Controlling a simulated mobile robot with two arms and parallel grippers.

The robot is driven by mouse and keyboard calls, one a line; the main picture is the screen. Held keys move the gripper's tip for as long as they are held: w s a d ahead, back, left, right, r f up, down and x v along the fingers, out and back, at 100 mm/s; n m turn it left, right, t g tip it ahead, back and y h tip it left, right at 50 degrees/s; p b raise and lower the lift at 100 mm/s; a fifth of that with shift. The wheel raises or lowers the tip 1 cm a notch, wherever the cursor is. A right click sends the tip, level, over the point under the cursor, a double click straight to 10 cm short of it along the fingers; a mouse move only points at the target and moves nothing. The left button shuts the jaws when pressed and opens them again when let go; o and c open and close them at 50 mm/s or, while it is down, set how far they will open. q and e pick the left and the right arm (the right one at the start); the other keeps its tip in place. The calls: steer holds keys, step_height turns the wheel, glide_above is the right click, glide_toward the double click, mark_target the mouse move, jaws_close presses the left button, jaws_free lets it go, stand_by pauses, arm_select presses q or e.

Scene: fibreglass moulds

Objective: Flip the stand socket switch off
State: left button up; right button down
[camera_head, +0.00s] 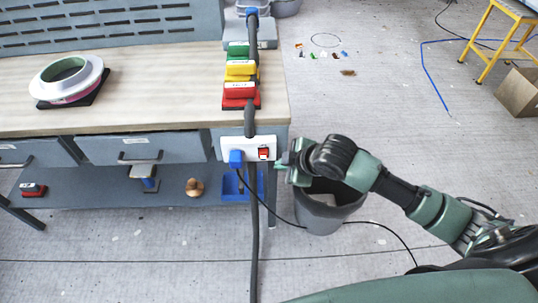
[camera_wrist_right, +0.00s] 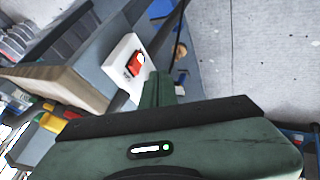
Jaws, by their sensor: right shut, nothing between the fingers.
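The white socket box (camera_head: 233,143) is mounted on the front of the bench's right end. A blue plug (camera_head: 236,158) sits in its left part. The red switch (camera_head: 264,153) is at its right part. My right gripper (camera_head: 283,162) is shut and empty, just right of the switch. In the right wrist view the red switch (camera_wrist_right: 136,64) on the white socket box (camera_wrist_right: 124,50) lies just beyond the shut fingertips of my right gripper (camera_wrist_right: 158,76). I cannot tell whether the fingertips touch it. My left gripper is not in view.
The workbench (camera_head: 150,95) carries a round white and pink mould (camera_head: 50,88) and green, yellow and red blocks (camera_head: 241,88). A dark vertical hose (camera_head: 254,235) runs past the socket box. A grey bin (camera_head: 320,215) stands below my right arm. A yellow stool (camera_head: 497,40) is far right.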

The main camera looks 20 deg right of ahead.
mark_target(263, 155)
steer(key=w+f, duration=0.3)
steer(key=w, duration=0.2)
steer(key=w+f, duration=0.2)
steer(key=w, duration=0.1)
steer(key=shift+w+a+f+p, duration=0.2)
steer(key=shift+a+f+p, duration=0.1)
steer(key=shift+a+p, duration=0.1)
steer(key=shift+w+d+r+p, duration=0.1)
steer(key=shift+w+r+p, duration=0.2)
steer(key=shift+f, duration=0.2)
steer(key=shift+r, duration=0.15)
